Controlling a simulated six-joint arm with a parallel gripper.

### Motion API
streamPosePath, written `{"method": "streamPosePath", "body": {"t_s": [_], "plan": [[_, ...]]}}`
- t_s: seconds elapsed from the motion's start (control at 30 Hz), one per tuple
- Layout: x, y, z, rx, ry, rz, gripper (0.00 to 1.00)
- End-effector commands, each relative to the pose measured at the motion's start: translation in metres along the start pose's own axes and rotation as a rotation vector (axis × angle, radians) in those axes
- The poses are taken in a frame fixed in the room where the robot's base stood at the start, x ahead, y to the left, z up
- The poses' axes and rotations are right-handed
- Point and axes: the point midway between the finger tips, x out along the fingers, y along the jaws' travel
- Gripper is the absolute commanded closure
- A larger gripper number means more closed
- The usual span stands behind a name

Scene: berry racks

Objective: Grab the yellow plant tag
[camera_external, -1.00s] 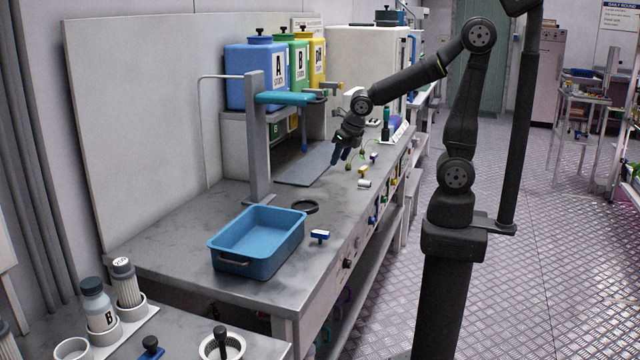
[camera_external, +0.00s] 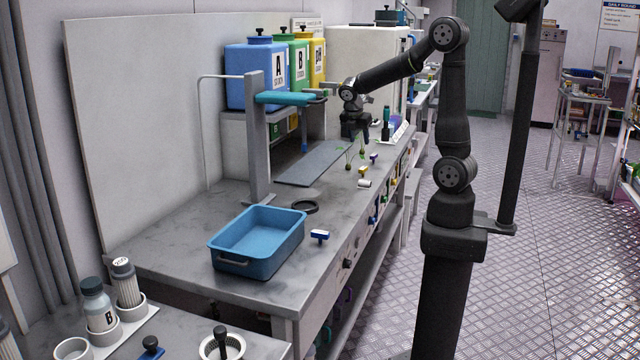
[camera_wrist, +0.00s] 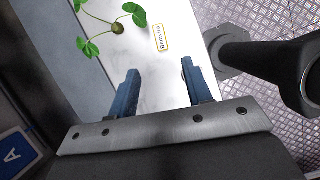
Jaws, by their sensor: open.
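The yellow plant tag (camera_wrist: 161,38) is a small pale label with a yellow border and dark print. In the wrist view it lies on the light bench top, above the gap between my fingertips. My gripper (camera_wrist: 160,70) is open, with two blue fingers apart and nothing between them. The tag is beyond the fingertips and not touched. In the external view my gripper (camera_external: 354,136) points down above the far part of the bench. A small yellow item (camera_external: 362,171) lies nearby there; I cannot tell if it is the tag.
A green seedling (camera_wrist: 117,28) lies left of the tag. A blue tray (camera_external: 257,240) and a blue-and-white item (camera_external: 319,236) are nearer on the bench. A grey stand (camera_external: 259,140) and coloured tanks (camera_external: 262,75) are left of my arm. The bench edge is close on the right.

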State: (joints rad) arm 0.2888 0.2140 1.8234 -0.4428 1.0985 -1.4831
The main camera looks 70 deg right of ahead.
Motion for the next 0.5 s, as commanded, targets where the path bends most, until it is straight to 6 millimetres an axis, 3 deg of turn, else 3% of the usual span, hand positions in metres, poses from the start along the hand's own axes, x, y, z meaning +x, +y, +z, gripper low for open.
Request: {"method": "streamPosePath", "body": {"t_s": [0.3,0.5], "plan": [[0.072,-0.001,-0.001,-0.003,0.002,-0.005,0.55],[0.098,-0.001,-0.002,-0.003,0.002,-0.002,0.55]]}}
